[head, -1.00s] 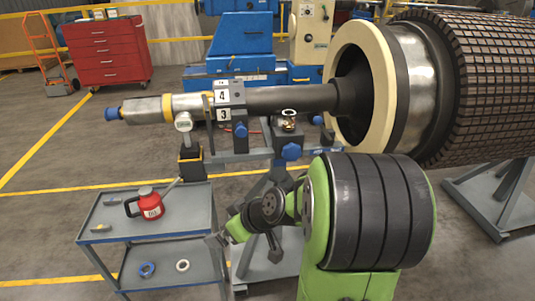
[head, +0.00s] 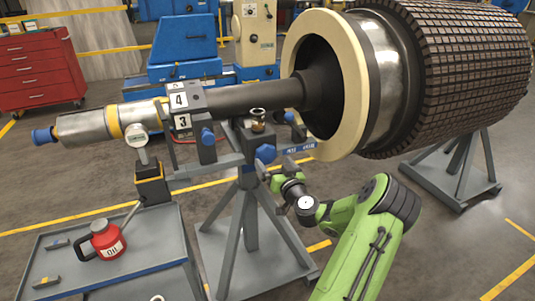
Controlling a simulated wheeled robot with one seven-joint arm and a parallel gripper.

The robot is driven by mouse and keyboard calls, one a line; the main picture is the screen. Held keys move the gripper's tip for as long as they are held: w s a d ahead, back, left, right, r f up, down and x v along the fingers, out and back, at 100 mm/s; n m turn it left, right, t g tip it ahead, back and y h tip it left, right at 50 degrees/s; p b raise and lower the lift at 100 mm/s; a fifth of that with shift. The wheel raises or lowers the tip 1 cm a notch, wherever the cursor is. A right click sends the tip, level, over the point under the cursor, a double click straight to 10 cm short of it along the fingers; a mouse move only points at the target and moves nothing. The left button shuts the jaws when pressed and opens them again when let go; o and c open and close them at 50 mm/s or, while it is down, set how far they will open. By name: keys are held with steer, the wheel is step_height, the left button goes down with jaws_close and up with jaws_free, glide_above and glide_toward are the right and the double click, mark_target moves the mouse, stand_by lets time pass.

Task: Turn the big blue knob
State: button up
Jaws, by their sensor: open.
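A big blue knob (head: 266,154) sits on the front of the rotor stand (head: 247,205), below a small glass-like cup (head: 258,121). A similar, slightly smaller-looking blue knob (head: 207,137) is to its left, under the number plates 4 and 3. Another small blue knob (head: 289,117) shows behind to the right. My gripper (head: 275,170) is open at the end of my green arm, just below and right of the big blue knob. Its fingers point up towards the stand. I cannot tell whether a finger touches the knob.
The rotor (head: 450,75) with its shaft (head: 262,97) lies above the stand. A grey cart (head: 60,255) with a red oil can (head: 104,241) stands at lower left. A red tool cabinet (head: 38,72) is at the back left. Floor at lower right is clear.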

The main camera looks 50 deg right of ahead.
mark_target(268, 155)
steer(key=x, duration=0.5)
steer(key=shift+w+d, duration=0.15)
steer(key=shift+w, duration=0.2)
steer(key=c, duration=1)
